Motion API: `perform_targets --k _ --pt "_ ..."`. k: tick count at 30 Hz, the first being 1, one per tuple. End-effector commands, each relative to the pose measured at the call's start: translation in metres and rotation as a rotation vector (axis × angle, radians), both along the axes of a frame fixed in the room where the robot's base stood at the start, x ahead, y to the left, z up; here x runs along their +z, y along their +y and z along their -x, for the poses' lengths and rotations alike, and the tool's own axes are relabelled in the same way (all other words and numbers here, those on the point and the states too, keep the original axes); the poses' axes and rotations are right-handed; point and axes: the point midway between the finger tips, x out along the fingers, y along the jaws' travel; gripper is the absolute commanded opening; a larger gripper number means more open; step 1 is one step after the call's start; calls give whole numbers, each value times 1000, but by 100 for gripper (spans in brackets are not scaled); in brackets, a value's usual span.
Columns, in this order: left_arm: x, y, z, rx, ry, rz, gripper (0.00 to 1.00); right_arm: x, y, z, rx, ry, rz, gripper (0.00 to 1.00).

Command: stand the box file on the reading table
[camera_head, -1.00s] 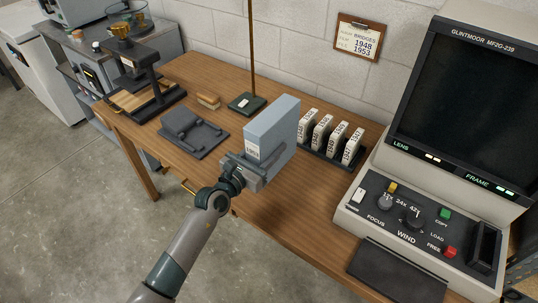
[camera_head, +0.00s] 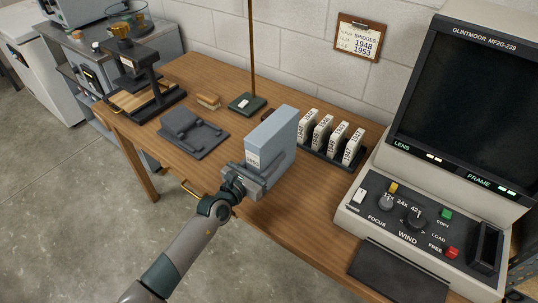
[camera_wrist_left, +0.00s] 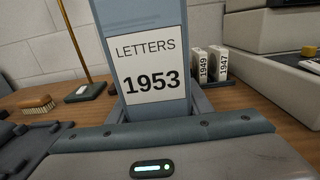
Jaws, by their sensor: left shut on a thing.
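The blue-grey box file (camera_head: 272,145) is upright on or just above the wooden reading table (camera_head: 245,222); I cannot tell whether its base touches. My left gripper (camera_head: 246,178) is shut on its lower part from the front. In the left wrist view the box file (camera_wrist_left: 145,30) shows its label, "LETTERS 1953", facing me, with the left gripper's fingers (camera_wrist_left: 160,108) on both sides of it. The right gripper is not in view.
A rack of labelled white boxes (camera_head: 331,140) stands right of the box file. A dark grey cradle (camera_head: 187,132), a brush (camera_head: 209,101) and a green-based rod (camera_head: 246,103) are to the left. The microfilm reader (camera_head: 430,200) fills the right side.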

Motion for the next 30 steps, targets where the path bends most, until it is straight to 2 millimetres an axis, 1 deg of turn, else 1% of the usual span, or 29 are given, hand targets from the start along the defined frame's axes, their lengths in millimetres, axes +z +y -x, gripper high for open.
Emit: perform_targets --k 2,3,4,5,11,18,21,24,28,30 --pt "1 0 0 1 -3 2 7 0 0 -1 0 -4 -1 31" --pt "-1 0 0 0 0 0 55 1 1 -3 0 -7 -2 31" --pt "-1 0 0 0 0 0 62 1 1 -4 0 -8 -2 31" --pt "-1 0 0 0 0 0 64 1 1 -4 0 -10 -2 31" --pt "-1 0 0 0 0 0 64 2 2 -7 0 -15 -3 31" --pt "2 0 0 0 0 0 64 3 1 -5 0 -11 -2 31" --pt "0 5 7 0 1 0 64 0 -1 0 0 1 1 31" --pt "0 13 17 1 0 0 64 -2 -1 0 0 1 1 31" --pt "-2 25 35 1 1 0 64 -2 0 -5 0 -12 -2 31" --pt "-1 33 45 1 1 0 64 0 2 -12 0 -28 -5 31"
